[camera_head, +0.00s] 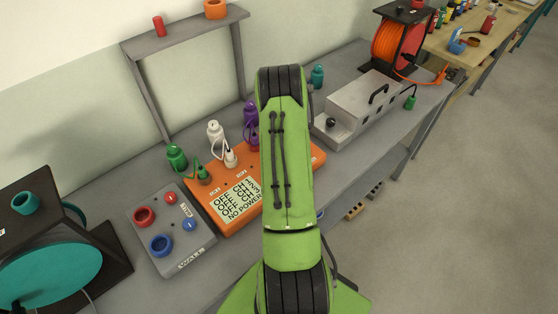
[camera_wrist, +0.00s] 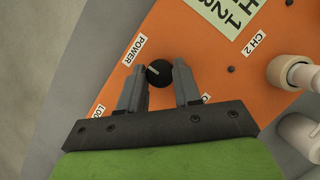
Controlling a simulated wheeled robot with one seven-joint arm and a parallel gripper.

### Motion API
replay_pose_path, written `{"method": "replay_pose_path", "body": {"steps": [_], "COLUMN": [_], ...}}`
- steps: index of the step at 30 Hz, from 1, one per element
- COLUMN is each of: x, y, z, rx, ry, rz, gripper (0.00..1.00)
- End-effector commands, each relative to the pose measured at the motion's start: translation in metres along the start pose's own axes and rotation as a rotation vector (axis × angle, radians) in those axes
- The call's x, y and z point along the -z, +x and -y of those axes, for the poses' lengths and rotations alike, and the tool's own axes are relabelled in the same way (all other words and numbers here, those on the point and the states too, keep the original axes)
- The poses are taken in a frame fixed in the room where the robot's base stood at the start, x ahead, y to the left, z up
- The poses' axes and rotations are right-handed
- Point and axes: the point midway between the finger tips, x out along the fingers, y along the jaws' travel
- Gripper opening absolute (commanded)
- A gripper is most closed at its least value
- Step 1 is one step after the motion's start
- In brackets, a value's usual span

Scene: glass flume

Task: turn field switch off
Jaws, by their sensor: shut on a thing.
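An orange box (camera_head: 203,211) stands on the grey bench, partly covered by my green arm. Its pale display (camera_head: 237,200) has lines starting with OFF and a last line reading NO POWER. In the wrist view, a black round knob (camera_wrist: 157,75) with a pale pointer mark sits on the orange panel (camera_wrist: 180,30) next to the label POWER. My gripper (camera_wrist: 160,72) is shut on this knob, with one finger on each side. The gripper and knob are hidden in the head view. I read no label saying field.
Left of the box is a grey WALL box (camera_head: 205,254) with red and blue parts. Green, white and purple plugs (camera_head: 176,158) stand behind the orange box. A grey case (camera_head: 362,104) and an orange cable reel (camera_head: 388,42) are to the right.

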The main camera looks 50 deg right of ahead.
Motion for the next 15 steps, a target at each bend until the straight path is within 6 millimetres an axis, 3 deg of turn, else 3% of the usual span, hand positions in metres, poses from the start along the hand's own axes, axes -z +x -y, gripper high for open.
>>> {"method": "replay_pose_path", "body": {"steps": [2,3,7,15], "x": [0.0006,0.0006,0.0004,0.0002], "y": [-0.0011,-0.0011,-0.0008,-0.0009], "z": [0.0003,0.0003,0.0002,0.0001], "rx": [0.001,0.001,0.001,0.001], "ry": [-0.002,-0.002,-0.001,0.000], "rz": [-0.004,-0.004,-0.003,-0.001], "gripper": [0.02,0.37,0.57,0.58]}}
